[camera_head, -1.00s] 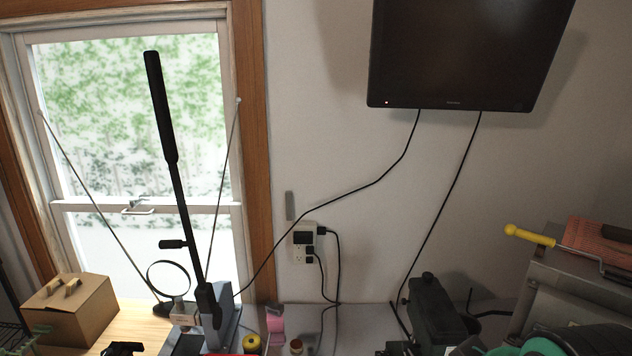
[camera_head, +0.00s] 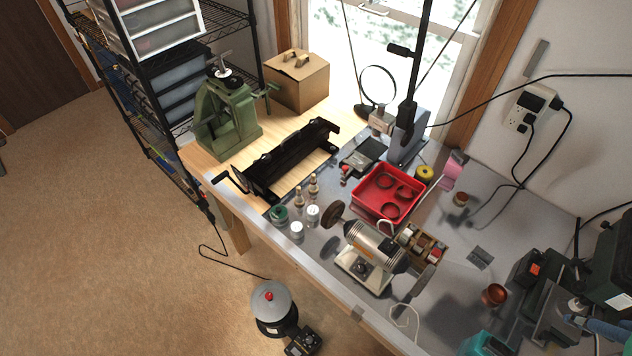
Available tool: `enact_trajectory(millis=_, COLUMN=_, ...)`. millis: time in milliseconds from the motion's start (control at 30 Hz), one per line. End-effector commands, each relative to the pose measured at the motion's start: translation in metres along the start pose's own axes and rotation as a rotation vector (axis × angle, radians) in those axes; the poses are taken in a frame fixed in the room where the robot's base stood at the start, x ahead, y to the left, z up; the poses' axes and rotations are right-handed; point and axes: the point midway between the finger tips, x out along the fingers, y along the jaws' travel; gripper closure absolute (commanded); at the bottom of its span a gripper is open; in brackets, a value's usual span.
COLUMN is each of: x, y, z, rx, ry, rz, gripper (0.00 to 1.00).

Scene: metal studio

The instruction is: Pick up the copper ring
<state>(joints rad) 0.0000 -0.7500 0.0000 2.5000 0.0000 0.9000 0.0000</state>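A copper-coloured round piece (camera_head: 494,295) sits on the grey bench top at the right; I cannot tell whether it is a ring or a small cup. A red tray (camera_head: 362,207) in the middle of the bench holds several dark, ring-shaped bands (camera_head: 409,191), whose metal I cannot tell. A smaller copper-toned round item (camera_head: 461,199) stands behind and to the right of the tray. My gripper is not in view.
A bench grinder (camera_head: 372,250) stands in front of the tray, with small jars (camera_head: 297,230) to its left. The floor at left is open.

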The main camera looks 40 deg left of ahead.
Motion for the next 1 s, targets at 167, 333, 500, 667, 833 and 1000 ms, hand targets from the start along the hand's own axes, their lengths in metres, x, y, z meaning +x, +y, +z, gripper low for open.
enact_trajectory(millis=167, x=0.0, y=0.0, z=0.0, rx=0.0, ry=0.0, rz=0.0, gripper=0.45)
enact_trajectory(millis=333, x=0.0, y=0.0, z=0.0, rx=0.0, ry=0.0, rz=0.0, gripper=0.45)
enact_trajectory(millis=500, x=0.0, y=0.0, z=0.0, rx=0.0, ry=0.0, rz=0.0, gripper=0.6)
enact_trajectory(millis=667, x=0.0, y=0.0, z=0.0, rx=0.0, ry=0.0, rz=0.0, gripper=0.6)
enact_trajectory(millis=833, x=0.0, y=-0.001, z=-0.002, rx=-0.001, ry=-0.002, rz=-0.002, gripper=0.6)
enact_trajectory(millis=1000, x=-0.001, y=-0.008, z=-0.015, rx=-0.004, ry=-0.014, rz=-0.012, gripper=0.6)
